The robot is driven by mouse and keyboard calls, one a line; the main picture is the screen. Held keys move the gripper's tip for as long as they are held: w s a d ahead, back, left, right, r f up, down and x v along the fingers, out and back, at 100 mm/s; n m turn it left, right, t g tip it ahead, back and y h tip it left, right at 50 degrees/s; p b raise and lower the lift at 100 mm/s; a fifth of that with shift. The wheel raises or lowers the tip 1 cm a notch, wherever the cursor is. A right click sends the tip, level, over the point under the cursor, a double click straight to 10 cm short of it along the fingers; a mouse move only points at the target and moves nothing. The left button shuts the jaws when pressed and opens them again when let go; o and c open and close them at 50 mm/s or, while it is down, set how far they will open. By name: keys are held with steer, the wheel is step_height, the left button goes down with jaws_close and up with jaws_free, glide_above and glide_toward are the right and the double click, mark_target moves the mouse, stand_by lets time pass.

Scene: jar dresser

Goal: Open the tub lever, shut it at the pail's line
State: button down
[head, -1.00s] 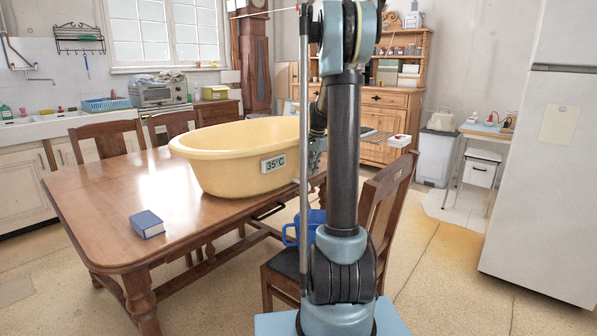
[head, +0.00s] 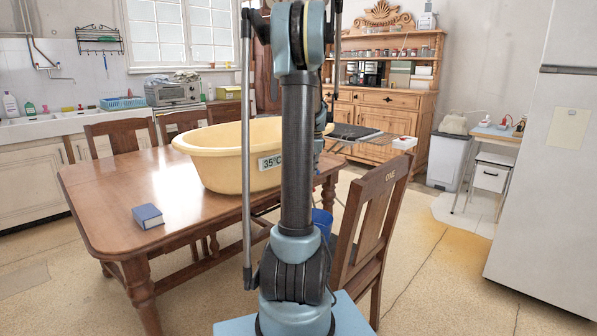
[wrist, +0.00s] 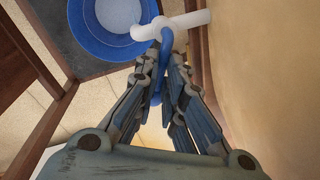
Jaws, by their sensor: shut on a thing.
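The yellow tub (head: 215,150) stands on the wooden table, with a 35°C label on its side. Its wall (wrist: 275,60) fills the right of the wrist view. A white spout (wrist: 190,24) sticks out from it, with a blue lever (wrist: 167,42) at it. My gripper (wrist: 163,68) is shut on the blue lever, its fingers on either side. The blue pail (wrist: 80,36) is below the spout's outer end on the dark chair seat. A pale round surface shows inside it; I cannot tell its level against a line. In the head view my arm hides the gripper and most of the pail (head: 322,222).
The wooden chair (head: 372,225) stands close to the right of my arm. A blue book (head: 147,215) lies on the table (head: 110,195). A laptop-like dark flat thing (head: 352,132) shows behind the arm. Open floor lies right, before the fridge (head: 550,180).

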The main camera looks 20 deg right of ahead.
steer(key=shift+a, duration=0.15)
steer(key=c, duration=1.7)
jaws_free()
steer(key=r, duration=0.4)
steer(key=s+r, duration=0.1)
steer(key=r, duration=0.2)
steer(key=s+r, duration=0.1)
steer(key=r, duration=0.3)
steer(key=shift+s+r, duration=0.15)
steer(key=shift+r, duration=0.2)
